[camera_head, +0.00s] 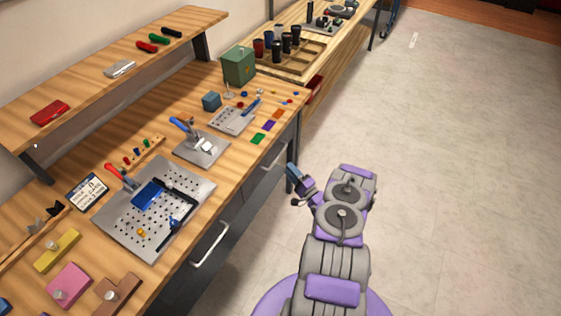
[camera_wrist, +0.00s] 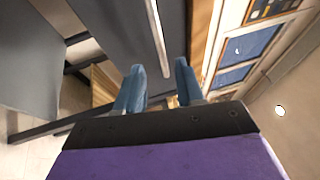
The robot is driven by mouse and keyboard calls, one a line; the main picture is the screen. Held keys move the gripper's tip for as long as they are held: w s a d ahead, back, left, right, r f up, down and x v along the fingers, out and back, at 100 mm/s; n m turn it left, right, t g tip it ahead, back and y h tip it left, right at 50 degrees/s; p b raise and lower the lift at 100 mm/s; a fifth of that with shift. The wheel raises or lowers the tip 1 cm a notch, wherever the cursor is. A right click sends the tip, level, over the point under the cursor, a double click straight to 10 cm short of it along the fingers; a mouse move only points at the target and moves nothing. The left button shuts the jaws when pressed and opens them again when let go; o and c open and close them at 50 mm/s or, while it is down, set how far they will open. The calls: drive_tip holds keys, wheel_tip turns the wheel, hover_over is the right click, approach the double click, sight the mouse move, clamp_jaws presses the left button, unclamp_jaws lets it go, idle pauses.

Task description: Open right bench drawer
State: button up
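The workbench (camera_head: 75,155) has a dark grey front with drawers below its wooden top. The right drawer (camera_head: 256,173) appears shut, and its thin pale handle (camera_head: 273,158) is partly shaded. In the wrist view a pale handle bar (camera_wrist: 158,38) runs along a dark grey drawer front (camera_wrist: 120,28). My gripper (camera_head: 294,184) is just right of the bench front, near the right drawer. Its two blue fingers are spread with a gap between them in the wrist view (camera_wrist: 160,66). The handle bar lines up with that gap; whether it reaches between the fingers is unclear.
The left drawer handle (camera_head: 211,245) sticks out from the bench front. A dark bench leg (camera_head: 294,143) stands close to my gripper. A second wooden bench (camera_head: 300,62) is at the back.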

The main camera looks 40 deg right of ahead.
drive_tip(key=w+r+b, duration=0.1)
drive_tip(key=w, duration=0.6)
drive_tip(key=shift+w+r, duration=0.15)
drive_tip(key=shift+w, duration=0.05)
drive_tip(key=shift+d, duration=0.15)
clamp_jaws()
drive_tip(key=shift+s, duration=0.1)
